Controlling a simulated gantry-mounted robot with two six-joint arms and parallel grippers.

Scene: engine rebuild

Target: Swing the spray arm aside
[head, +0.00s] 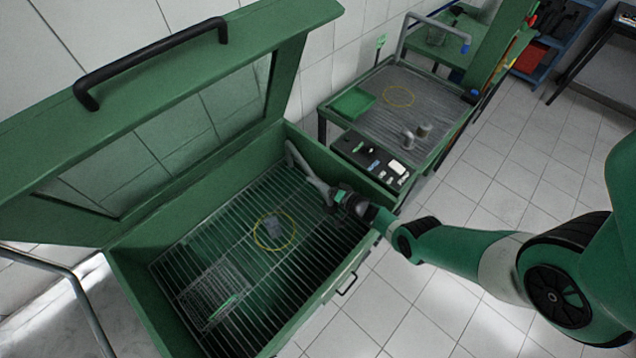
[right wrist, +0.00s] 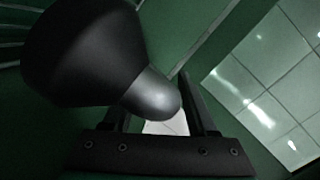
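The spray arm (head: 311,177) is a grey pipe that comes from the back wall of the open green wash cabinet (head: 328,290) and slants down to the right over its grate. My right gripper (head: 338,198) is at the lower end of the pipe, inside the cabinet near its right wall. In the right wrist view, a black cone with a rounded grey tip (right wrist: 152,96) lies across the space at the fingers (right wrist: 165,108). The fingers stand apart, with a gap beside the right one, and the tip hides part of the left one. My left gripper is not in view.
The cabinet's lid (head: 190,100) stands raised at the back left. A yellow ring (head: 256,240) and a mesh basket (head: 205,292) lie on the grate. A cart (head: 440,98) with a green tray (head: 352,103) stands to the right, with open tiled floor in front.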

